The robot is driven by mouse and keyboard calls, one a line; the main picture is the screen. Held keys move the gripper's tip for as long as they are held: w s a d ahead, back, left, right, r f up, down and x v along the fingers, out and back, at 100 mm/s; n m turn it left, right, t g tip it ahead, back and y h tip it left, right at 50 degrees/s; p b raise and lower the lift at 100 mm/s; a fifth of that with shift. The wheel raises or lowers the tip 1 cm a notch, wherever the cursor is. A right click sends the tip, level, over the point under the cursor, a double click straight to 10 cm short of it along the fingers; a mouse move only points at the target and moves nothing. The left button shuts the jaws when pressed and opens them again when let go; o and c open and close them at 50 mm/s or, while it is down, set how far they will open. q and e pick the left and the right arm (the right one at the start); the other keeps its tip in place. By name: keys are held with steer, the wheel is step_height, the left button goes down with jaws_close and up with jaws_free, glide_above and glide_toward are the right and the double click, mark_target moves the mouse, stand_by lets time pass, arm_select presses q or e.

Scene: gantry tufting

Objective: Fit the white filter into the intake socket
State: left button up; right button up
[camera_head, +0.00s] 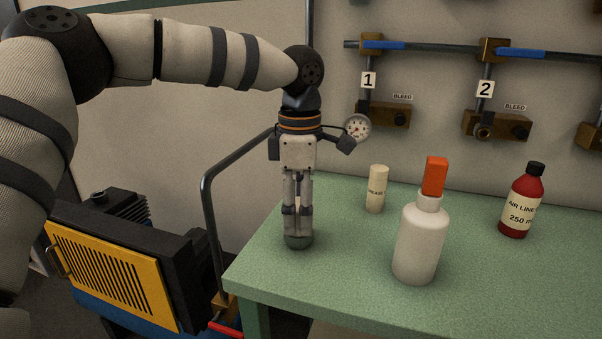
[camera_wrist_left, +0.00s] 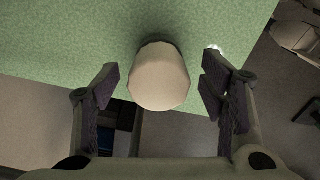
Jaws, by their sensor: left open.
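My left gripper (camera_head: 298,208) points straight down at the near left corner of the green bench and is open. A pale, off-white rounded piece, apparently the white filter (camera_wrist_left: 158,78), stands between its spread fingers in the left wrist view. Gaps show between it and both finger pads. In the head view the fingers largely hide it; a dark lower end (camera_head: 299,242) shows on the bench. A round dark fitting (camera_head: 97,194) stands on the machine at left; I cannot tell whether it is the intake socket. My right gripper is not in view.
The green bench (camera_head: 340,285) holds a white bottle with an orange cap (camera_head: 418,243), a small cream tube (camera_head: 377,190) and a red bottle (camera_head: 521,205). A yellow grille (camera_head: 110,275) and a bent dark rail (camera_head: 208,210) are left of it. Valves and a gauge (camera_head: 357,127) line the wall.

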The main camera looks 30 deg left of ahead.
arm_select(q)
steer(key=shift+f, duration=1)
steer(key=c, duration=1.4)
steer(key=shift+r+p, duration=0.45)
steer(key=shift+r, duration=1.25)
steer(key=shift+f, duration=0.1)
